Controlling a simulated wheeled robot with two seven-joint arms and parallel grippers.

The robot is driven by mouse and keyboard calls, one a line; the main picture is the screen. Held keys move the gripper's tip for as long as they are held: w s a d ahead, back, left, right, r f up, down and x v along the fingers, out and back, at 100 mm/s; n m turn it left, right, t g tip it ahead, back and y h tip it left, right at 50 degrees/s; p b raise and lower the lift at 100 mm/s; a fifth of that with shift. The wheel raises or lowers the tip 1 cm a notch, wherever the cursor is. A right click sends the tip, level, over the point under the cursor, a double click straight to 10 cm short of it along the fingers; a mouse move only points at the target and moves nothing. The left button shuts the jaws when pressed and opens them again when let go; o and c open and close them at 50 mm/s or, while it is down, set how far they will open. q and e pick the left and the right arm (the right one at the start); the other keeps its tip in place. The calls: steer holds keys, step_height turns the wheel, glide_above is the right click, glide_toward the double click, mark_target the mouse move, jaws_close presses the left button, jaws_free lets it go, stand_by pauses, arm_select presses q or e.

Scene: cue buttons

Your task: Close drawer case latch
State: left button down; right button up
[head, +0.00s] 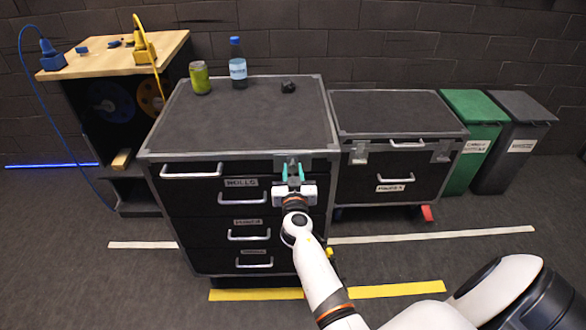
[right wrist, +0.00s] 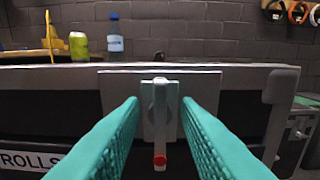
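The black drawer case (head: 185,236) has a grey top edge and several drawers with pale handles. Its latch (right wrist: 159,120) is a grey lever with a red tip, hanging down from a metal plate (right wrist: 112,92) at the top edge of the front. My right gripper (head: 293,172) is in front of this plate at the case's upper right. In the right wrist view its two teal fingers are apart, one on each side of the lever, with gaps between. In the head view the gripper largely hides the lever. My left gripper is not in view.
A green can (head: 200,78), a blue-capped bottle (head: 238,64) and a small dark object (head: 288,87) stand on the case top. A lower wheeled case (head: 365,182) is close on the right, then green (head: 470,150) and grey bins (head: 510,155). A wooden-topped bench (head: 90,60) is at left.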

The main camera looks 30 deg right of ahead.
steer(key=shift+s, duration=0.1)
steer(key=shift+c, duration=1.1)
jaws_close()
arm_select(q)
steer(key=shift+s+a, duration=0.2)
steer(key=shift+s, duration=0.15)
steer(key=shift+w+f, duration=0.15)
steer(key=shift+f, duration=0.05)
arm_select(e)
steer(key=shift+n, duration=0.3)
arm_select(q)
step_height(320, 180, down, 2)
steer(key=b, duration=0.2)
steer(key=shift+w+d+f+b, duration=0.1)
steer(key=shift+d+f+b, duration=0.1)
steer(key=shift+b, duration=0.15)
arm_select(e)
steer(key=n, duration=1.7)
steer(key=shift+w+a+f, duration=0.15)
steer(key=shift+w+a, duration=0.05)
steer(key=shift+a, duration=0.05)
